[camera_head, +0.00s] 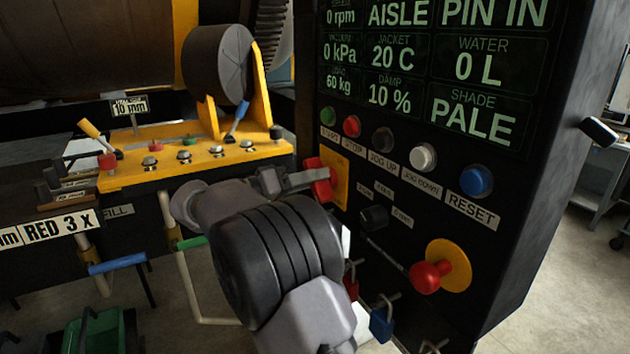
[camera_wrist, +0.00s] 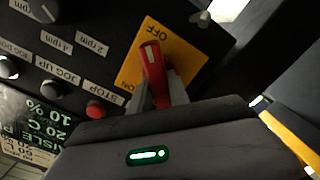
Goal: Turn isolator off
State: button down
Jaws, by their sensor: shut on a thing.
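The isolator is a red handle (camera_head: 322,184) on a yellow plate (camera_head: 340,168) at the left edge of the black control panel. In the wrist view the red handle (camera_wrist: 153,66) stands in front of the yellow plate (camera_wrist: 132,66), with OFF printed near the top and ON lower left. The handle's upper end lies close below the OFF word. My gripper (camera_head: 312,181) reaches the handle from the left. In the wrist view my gripper (camera_wrist: 162,90) is shut on the handle, its fingers on both sides and hiding its lower part.
Start, stop, jog and blue reset (camera_head: 477,181) buttons line the panel. A red emergency knob (camera_head: 430,276) on a yellow disc and a blue padlock (camera_head: 382,323) sit lower, right of my arm. A yellow valve shelf (camera_head: 200,158) stands left, close behind my wrist.

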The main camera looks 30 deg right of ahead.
dwell(0.3)
jog(key=c, duration=1.2)
grip_release()
jog(key=shift+c, duration=0.2)
jog(key=a+p, duration=0.6)
jog(key=a, duration=1.1)
jog(key=shift+s+a+p, duration=0.25)
jog(key=shift+p, duration=0.05)
